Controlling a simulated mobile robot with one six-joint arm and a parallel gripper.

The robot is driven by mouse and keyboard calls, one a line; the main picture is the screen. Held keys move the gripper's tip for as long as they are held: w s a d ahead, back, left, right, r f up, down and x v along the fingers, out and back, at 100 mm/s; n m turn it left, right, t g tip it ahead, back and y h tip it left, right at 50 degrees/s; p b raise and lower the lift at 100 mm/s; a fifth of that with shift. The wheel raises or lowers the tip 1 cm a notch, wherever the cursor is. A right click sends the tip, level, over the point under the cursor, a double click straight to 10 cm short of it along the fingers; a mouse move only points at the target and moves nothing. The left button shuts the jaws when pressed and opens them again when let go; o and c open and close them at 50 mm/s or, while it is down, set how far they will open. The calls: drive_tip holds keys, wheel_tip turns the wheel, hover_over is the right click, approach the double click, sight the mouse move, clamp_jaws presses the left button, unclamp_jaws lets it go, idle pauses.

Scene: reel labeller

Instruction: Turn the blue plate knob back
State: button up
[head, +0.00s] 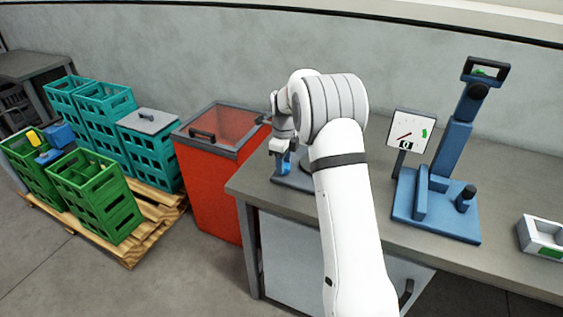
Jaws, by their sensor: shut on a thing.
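My gripper (282,148) points down at the left end of the grey bench in the head view. It is shut on the blue plate knob (287,164), of which a small blue part shows just under the jaws. The knob sits on a dark plate (291,183) lying on the bench. My white arm hides the right side of this plate. The fingertips are small here, and the knob's exact angle cannot be told.
A red bin (205,185) with a clear lid stands left of the bench (262,190). On the bench's right stand a blue stand (440,200), a dial panel (410,130) and a white-grey box (541,236). Green crates (95,205) and teal crates (150,160) stand on a pallet.

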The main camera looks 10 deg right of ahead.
drive_tip(key=shift+w+r, duration=0.1)
drive_tip(key=o, duration=1)
drive_tip(key=shift+r, duration=3.8)
